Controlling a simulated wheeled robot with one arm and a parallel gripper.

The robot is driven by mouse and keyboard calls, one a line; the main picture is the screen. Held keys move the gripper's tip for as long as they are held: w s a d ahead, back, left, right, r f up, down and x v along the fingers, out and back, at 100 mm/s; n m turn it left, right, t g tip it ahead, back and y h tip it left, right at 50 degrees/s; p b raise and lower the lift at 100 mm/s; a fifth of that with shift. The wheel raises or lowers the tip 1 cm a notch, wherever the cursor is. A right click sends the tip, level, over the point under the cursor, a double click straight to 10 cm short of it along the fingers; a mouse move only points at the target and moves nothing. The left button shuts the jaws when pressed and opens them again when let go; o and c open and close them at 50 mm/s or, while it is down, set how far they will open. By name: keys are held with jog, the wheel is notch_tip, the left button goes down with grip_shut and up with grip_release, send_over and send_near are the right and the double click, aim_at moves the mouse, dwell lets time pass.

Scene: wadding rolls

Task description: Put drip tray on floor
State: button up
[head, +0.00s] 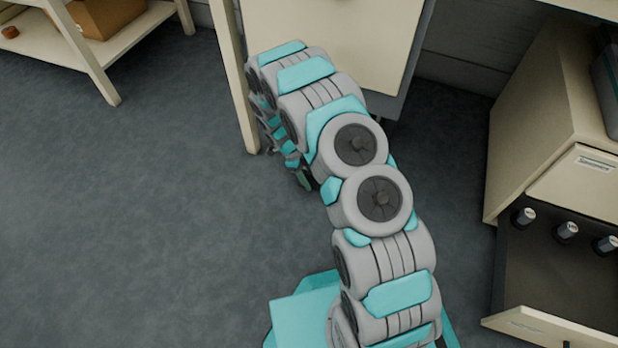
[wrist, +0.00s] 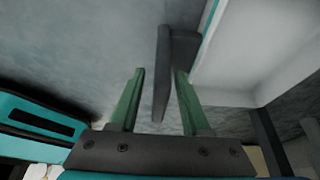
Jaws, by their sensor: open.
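In the wrist view my gripper (wrist: 160,70) is open, with its two green fingers apart. A thin dark grey piece (wrist: 162,85), which looks like the drip tray seen nearly edge-on, shows between and beyond the fingertips. In the head view my arm hides most of my gripper, and I cannot make out the tray there.
Grey floor (head: 130,200) is free at the left. A cream cabinet (head: 335,40) stands behind my arm. A low shelf (head: 95,62) with a cardboard box (head: 108,15) is at the upper left. At the right, an open drawer (head: 560,275) holds several small cans.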

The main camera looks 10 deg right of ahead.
jog(key=p+v, duration=0.1)
jog(key=v, duration=1)
jog(key=s+d+r+n, duration=0.2)
jog(key=s+r+n, duration=0.1)
jog(key=r, duration=0.4)
jog(key=s+d+r+n, duration=0.2)
jog(key=s+r, duration=0.1)
jog(key=r, duration=0.4)
jog(key=s+d+r+n+y, duration=0.1)
jog(key=s+r+n, duration=0.5)
jog(key=s+r, duration=0.3)
jog(key=s+r+n+y, duration=0.2)
jog(key=s+r+n, duration=0.4)
jog(key=s, duration=0.5)
jog(key=s+a+r+n+t, duration=0.1)
jog(key=s+n, duration=0.7)
jog(key=s, duration=0.3)
jog(key=shift+s+a+r+y, duration=0.25)
jog(key=shift+s+r+y, duration=0.05)
jog(key=shift+s+y, duration=0.1)
jog(key=shift+d, duration=0.1)
